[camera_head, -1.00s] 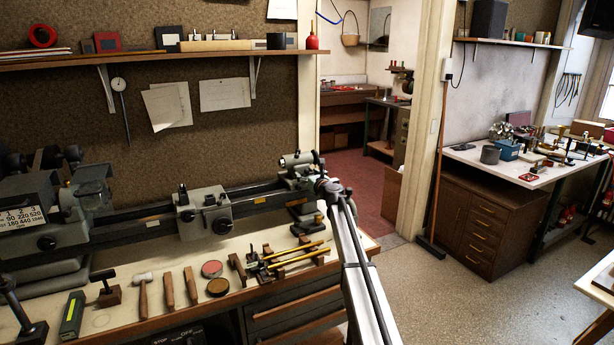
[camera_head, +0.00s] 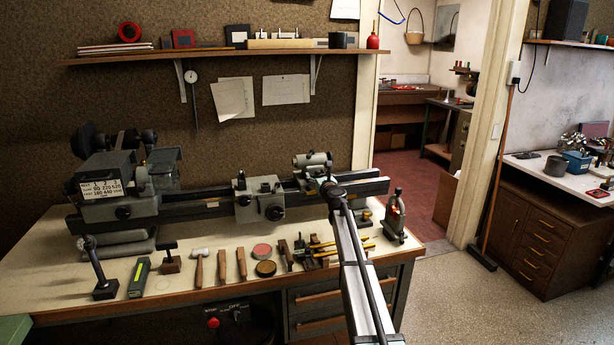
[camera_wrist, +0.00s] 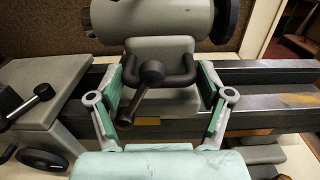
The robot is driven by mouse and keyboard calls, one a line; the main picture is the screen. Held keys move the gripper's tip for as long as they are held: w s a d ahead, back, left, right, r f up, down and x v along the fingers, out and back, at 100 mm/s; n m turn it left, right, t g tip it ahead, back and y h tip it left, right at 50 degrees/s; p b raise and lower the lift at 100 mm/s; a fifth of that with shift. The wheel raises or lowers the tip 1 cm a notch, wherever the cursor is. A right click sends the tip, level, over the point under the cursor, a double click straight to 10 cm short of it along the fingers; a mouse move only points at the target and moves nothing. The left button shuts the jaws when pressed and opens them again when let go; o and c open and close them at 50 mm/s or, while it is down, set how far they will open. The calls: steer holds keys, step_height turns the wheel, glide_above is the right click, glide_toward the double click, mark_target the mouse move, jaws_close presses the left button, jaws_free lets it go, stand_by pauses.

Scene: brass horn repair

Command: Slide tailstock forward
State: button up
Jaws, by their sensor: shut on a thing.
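The grey tailstock (camera_head: 314,160) sits on the dark lathe bed at its right part, right of the carriage (camera_head: 258,198). In the wrist view the tailstock (camera_wrist: 165,20) shows its round barrel on top and a dark clamp lever (camera_wrist: 150,74) in front. In the head view my arm reaches in from the bottom and hides the gripper's fingers and the tailstock's lower front.
The lathe bed (camera_head: 365,188) is bare right of the tailstock. A short gap separates tailstock and carriage. The headstock (camera_head: 120,185) stands at the left end. Mallet (camera_head: 200,266), tins and brass-coloured rods lie on the bench in front. A small upright device (camera_head: 394,216) stands at the right.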

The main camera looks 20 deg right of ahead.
steer(key=shift+w+a, duration=0.1)
steer(key=shift+a, duration=0.15)
steer(key=shift+d+r, duration=0.1)
steer(key=o, duration=1.4)
steer(key=shift+d, duration=0.1)
steer(key=s, duration=1.2)
steer(key=shift+s+d, duration=0.1)
